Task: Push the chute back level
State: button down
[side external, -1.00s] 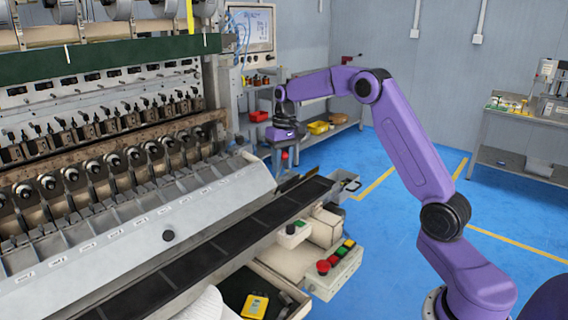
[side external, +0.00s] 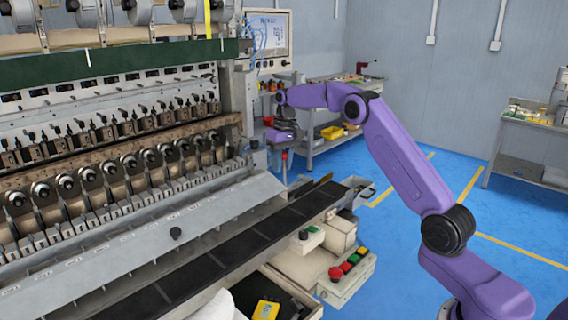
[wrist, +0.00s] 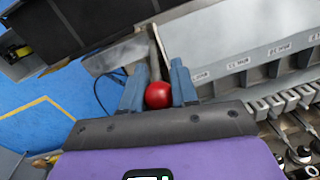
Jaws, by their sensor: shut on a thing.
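The chute appears to be the long sloped light-grey panel (side external: 160,235) along the machine's front; it slants down toward the black belt. Its labelled face also shows in the wrist view (wrist: 232,35). My gripper (side external: 284,143) is at the panel's far right end. In the wrist view, my gripper (wrist: 158,76) has its two blue-grey fingers on either side of a red ball knob (wrist: 158,95) and is shut on it. A thin rod (wrist: 154,58) runs beyond the knob. Whether this rod joins the chute is hidden. The knob is small below my gripper in the side view (side external: 284,156).
The black belt (side external: 235,245) runs below the panel. A button box (side external: 347,278) and an open drawer with a yellow device (side external: 266,310) stand in front. Spools and clamps (side external: 110,170) line the machine close behind the panel. Blue floor (side external: 400,215) is open at right.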

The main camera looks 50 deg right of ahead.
jog(key=shift+d+f, duration=0.1)
jog(key=shift+d, duration=0.1)
jog(key=c, duration=0.9)
grip_release()
jog(key=shift+a, duration=0.1)
jog(key=shift+r, duration=0.3)
jog(key=shift+s+d+r, duration=0.1)
jog(key=shift+d+r, duration=0.05)
jog(key=shift+r, duration=1.6)
jog(key=shift+d+r, duration=0.15)
jog(key=shift+r, duration=1.55)
